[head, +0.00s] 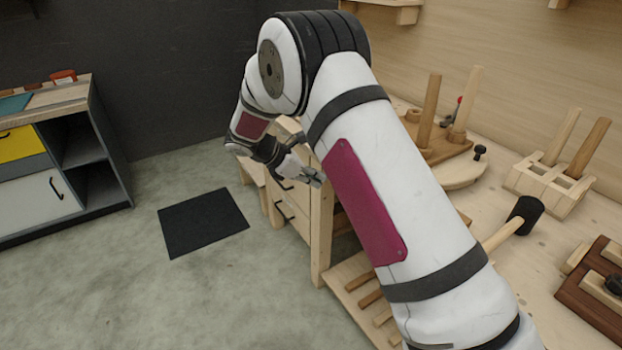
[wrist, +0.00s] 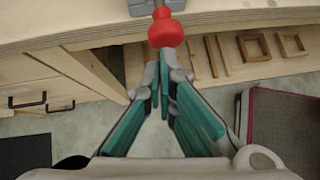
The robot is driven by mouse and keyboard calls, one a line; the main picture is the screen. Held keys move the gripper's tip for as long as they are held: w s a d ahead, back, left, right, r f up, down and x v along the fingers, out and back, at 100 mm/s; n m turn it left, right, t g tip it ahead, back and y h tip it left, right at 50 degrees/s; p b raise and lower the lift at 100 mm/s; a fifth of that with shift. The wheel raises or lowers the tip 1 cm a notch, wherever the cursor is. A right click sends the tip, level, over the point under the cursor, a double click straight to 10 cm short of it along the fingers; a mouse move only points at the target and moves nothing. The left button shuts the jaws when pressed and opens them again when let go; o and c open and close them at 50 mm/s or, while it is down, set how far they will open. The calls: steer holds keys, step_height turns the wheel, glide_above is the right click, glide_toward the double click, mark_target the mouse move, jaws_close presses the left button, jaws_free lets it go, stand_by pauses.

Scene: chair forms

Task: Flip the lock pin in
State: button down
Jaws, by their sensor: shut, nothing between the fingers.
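In the wrist view a red rounded knob (wrist: 165,30) on a short metal pin stands out at the front edge of the pale wooden bench, by a grey metal fitting (wrist: 140,6). I take it for the lock pin. My gripper (wrist: 164,72) is shut and empty, its fingertips just below the knob in the picture; I cannot tell whether they touch. In the head view my gripper (head: 312,176) is beside the bench front, and the lock pin is not visible there, perhaps behind my arm.
The bench has drawers (head: 289,212) and an open lower shelf with wooden pieces (head: 368,298). On top are a mallet (head: 526,212), pegged wooden blocks (head: 553,177) and a red-tipped fitting (head: 458,102). A dark mat (head: 203,221) lies on the clear floor. A cabinet (head: 50,170) stands left.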

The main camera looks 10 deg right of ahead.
steer(key=d, duration=0.1)
steer(key=w+d, duration=0.1)
steer(key=shift+d+b, duration=0.35)
steer(key=shift+d, duration=0.05)
steer(key=s+a+r, duration=0.2)
steer(key=a+r, duration=0.4)
steer(key=a, duration=0.5)
steer(key=shift+a+r+b, duration=0.15)
steer(key=shift+r+b, duration=0.05)
steer(key=shift+b, duration=0.1)
